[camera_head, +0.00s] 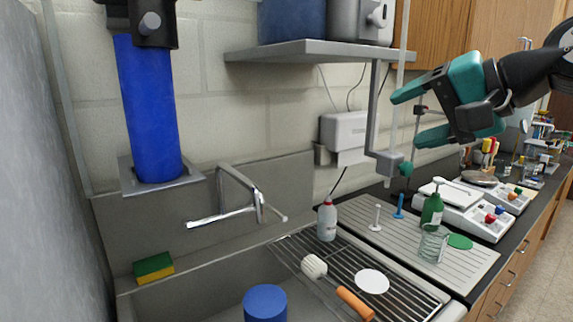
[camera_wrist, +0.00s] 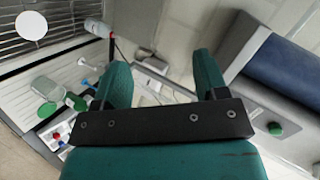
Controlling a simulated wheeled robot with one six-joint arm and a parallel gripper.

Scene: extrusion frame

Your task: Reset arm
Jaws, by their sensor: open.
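My gripper (camera_head: 405,117) is at the upper right of the head view, with teal fingers spread apart and nothing between them. It points left and hangs in the air in front of the wall, right of the shelf bracket and above the counter. In the wrist view my gripper (camera_wrist: 165,75) also shows two parted teal fingers with an empty gap. My dark arm reaches in from the right edge of the head view.
A grey shelf (camera_head: 320,50) is left of my gripper, with a vertical pole (camera_head: 402,70) close by. Below are a drainboard (camera_head: 395,235) with a green bottle (camera_head: 432,210), a glass jar (camera_head: 433,243) and a white bottle (camera_head: 327,220). A sink with a faucet (camera_head: 235,205) lies left.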

